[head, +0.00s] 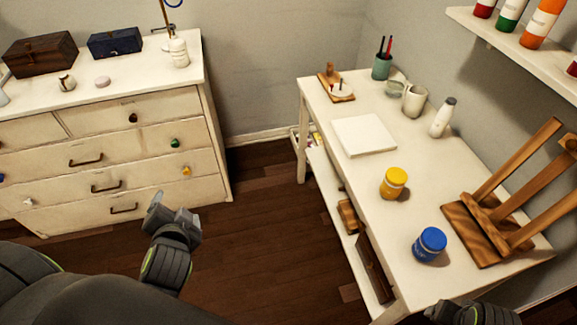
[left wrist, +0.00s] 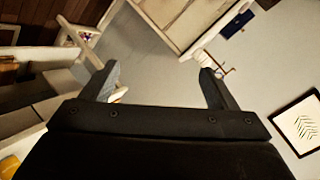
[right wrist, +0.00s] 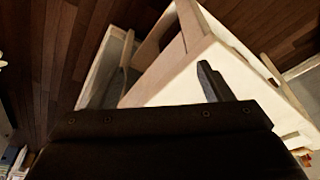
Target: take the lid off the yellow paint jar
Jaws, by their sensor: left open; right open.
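The yellow paint jar (head: 393,186) stands upright on the white table, with its yellow lid (head: 397,176) on top. My left gripper (head: 172,208) is over the dark floor between the dresser and the table, well left of the jar. It is open and empty, and its two fingers stand apart in the left wrist view (left wrist: 158,72). My right gripper (head: 440,310) is at the bottom right of the head view, near the table's front corner and below the blue jar. In the right wrist view (right wrist: 168,72) its fingers are apart with nothing between them.
A blue-lidded jar (head: 430,244) stands in front of the yellow jar. A wooden easel (head: 500,215) is to the right. A white canvas (head: 364,136), mugs (head: 414,100) and a white bottle (head: 442,118) are farther back. A wall shelf (head: 515,42) overhangs the table's right side.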

